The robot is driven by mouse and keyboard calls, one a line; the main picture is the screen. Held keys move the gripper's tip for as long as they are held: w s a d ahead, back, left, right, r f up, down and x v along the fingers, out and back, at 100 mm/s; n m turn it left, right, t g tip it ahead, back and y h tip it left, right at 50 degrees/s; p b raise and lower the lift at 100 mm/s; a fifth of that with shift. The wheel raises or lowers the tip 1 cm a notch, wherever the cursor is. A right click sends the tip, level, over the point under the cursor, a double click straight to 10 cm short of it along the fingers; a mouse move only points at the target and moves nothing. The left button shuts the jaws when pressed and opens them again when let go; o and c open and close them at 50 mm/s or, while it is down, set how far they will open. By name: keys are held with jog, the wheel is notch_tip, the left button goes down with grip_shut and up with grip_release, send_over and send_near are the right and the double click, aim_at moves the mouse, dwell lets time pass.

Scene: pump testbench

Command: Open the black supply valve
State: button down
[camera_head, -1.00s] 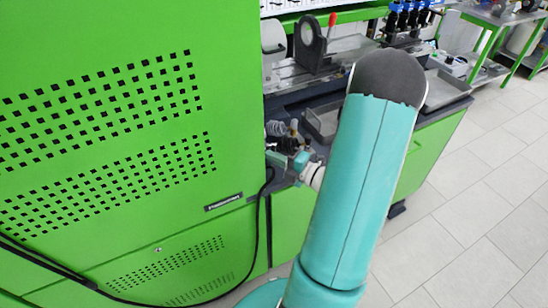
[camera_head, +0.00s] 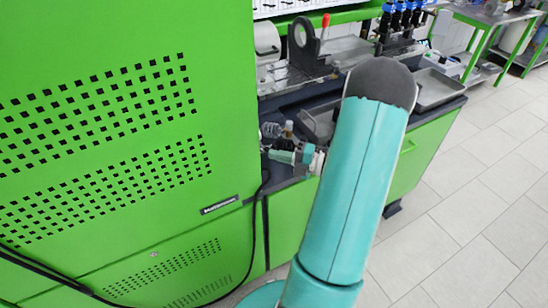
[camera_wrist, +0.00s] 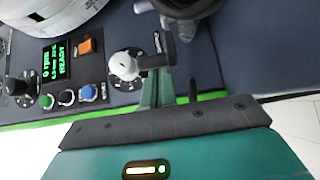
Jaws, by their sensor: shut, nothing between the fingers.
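In the wrist view, a pale round hub (camera_wrist: 123,66) sits on a dark dial plate with white marks. A dark bar (camera_wrist: 152,62) runs right from this hub to my gripper's tip; it looks like the black valve's handle, but I cannot tell for sure. My gripper (camera_wrist: 166,50) is shut, with its narrow teal and dark fingers over the panel beside the hub. I cannot tell whether it touches the bar. In the head view my gripper (camera_head: 278,153) is at the bench edge beside the green cabinet, and the valve cannot be made out.
A control panel has a green-text display (camera_wrist: 56,60), an orange switch (camera_wrist: 86,46), coloured buttons (camera_wrist: 88,92) and a black knob (camera_wrist: 16,87). A dark round part (camera_wrist: 188,6) is above my gripper. The green cabinet (camera_head: 120,220) stands left; metal trays (camera_head: 437,88) lie on the bench.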

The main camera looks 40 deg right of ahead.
jog(key=shift+w+d, duration=0.15)
jog(key=shift+d, duration=0.8)
jog(key=shift+w+d, duration=0.1)
jog(key=shift+d, duration=0.8)
jog(key=shift+w+d, duration=0.35)
jog(key=shift+d, duration=0.3)
jog(key=shift+w+d, duration=0.35)
jog(key=shift+d, duration=0.25)
jog(key=v, duration=1.3)
jog(key=shift+s, duration=0.35)
jog(key=shift+d, duration=0.2)
